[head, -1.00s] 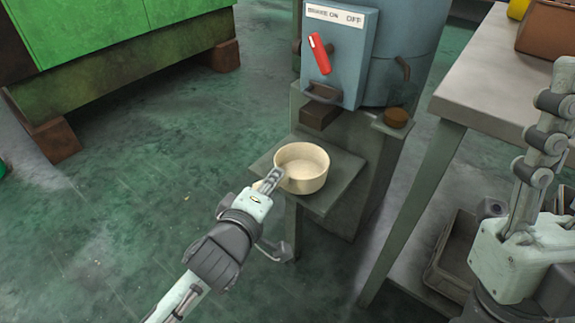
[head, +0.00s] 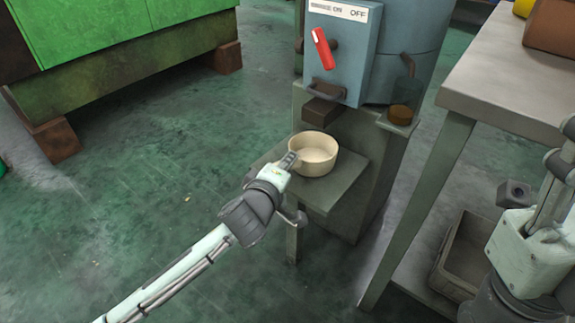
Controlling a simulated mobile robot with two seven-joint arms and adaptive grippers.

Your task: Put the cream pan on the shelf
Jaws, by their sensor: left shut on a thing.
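The cream pan (head: 318,167) is a round, shallow, empty vessel, standing upright. It is at or just over the small grey-green shelf (head: 325,197) on the front of the blue machine; I cannot tell whether its base touches. My left gripper (head: 289,162) comes from the lower left and is shut on the pan's left wall. The gripper hides part of that wall. My right arm is at the right edge, with its gripper (head: 566,150) partly cut off, apart from the pan. Its jaw state does not show.
The blue machine (head: 342,75) with a red lever (head: 321,48) stands behind the shelf. A brown round piece (head: 400,114) sits on a side ledge. A grey table (head: 500,85) is at right, with a bin (head: 468,255) below. The floor at left is clear.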

